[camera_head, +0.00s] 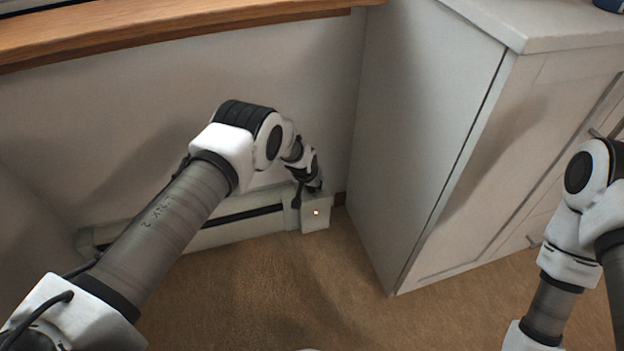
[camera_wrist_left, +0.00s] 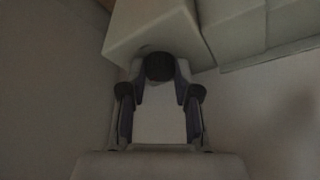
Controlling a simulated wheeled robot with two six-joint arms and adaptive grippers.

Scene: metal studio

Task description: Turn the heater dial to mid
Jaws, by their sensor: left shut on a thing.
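The dial's marking cannot be read. My right gripper is out of view; only part of my right arm shows.
A white cabinet (camera_head: 440,130) stands close to the right of the heater's end. A wooden sill (camera_head: 180,28) runs along the wall above. The brown carpet (camera_head: 260,290) in front of the heater is clear.

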